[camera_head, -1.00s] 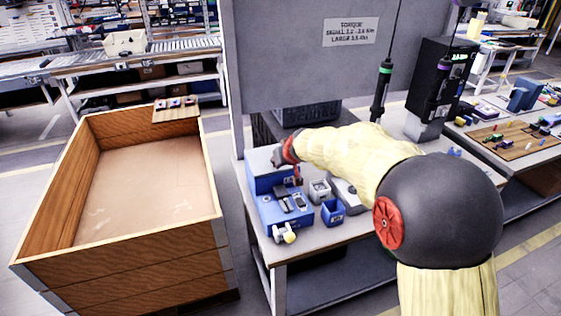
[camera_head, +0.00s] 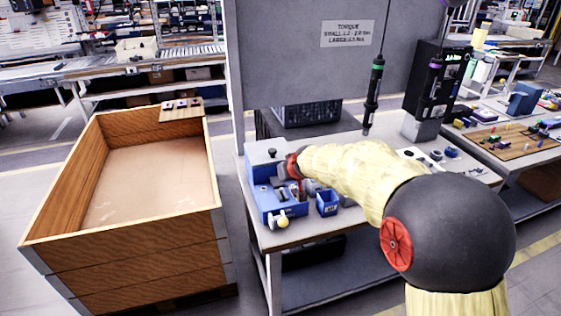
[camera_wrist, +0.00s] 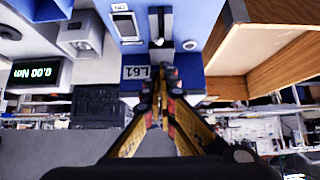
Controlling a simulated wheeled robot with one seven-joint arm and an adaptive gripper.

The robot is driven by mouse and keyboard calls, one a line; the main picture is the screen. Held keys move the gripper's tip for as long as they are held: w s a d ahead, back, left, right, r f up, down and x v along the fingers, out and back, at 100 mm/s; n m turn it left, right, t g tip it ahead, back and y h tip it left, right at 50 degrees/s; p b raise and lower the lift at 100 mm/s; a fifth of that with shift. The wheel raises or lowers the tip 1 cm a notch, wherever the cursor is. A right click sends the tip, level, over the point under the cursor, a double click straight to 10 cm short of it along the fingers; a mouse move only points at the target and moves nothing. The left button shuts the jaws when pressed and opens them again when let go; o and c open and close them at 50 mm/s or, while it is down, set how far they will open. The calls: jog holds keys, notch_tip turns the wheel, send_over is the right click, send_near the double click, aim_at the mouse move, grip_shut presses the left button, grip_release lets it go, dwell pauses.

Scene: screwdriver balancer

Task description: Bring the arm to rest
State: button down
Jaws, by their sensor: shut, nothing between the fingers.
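My gripper (camera_head: 286,172) is at the blue fixture (camera_head: 262,196) on the workbench, with my cream-sleeved arm reaching in from the right. In the wrist view my gripper (camera_wrist: 164,78) has its fingers together, with nothing visible between them. The tips are close to the labelled face of the blue fixture (camera_wrist: 190,58), in line with a dark slot and a light rod; contact cannot be told. In the head view my wrist hides part of the fixture. A screwdriver (camera_head: 374,85) with a green band hangs upright on a cable behind my arm, apart from it.
A large wooden crate (camera_head: 130,243) stands left of the workbench (camera_head: 290,236). A small blue bin (camera_head: 327,207) sits beside the fixture under my forearm. A grey panel (camera_head: 300,60) rises behind the bench. A black display unit (camera_head: 432,80) stands at the back right.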

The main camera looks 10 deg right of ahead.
jog(key=s+d+r+p, duration=0.1)
jog(key=s+d+r, duration=0.1)
jog(key=s+r, duration=0.35)
jog(key=s+d+r+g+p, duration=0.1)
jog(key=s+r, duration=0.2)
jog(key=s, duration=0.6)
jog(key=s+d+r+p, duration=0.1)
jog(key=s+d+r, duration=0.1)
jog(key=s+r, duration=0.35)
jog(key=s+d+f+m+g+h+p, duration=0.1)
jog(key=s+d, duration=0.1)
jog(key=s, duration=1)
jog(key=s+d+f+m+g+p, duration=0.1)
jog(key=s+d, duration=0.1)
jog(key=s, duration=1.1)
jog(key=shift+d+h, duration=0.15)
jog(key=shift+h, duration=0.25)
jog(key=shift+s, duration=0.1)
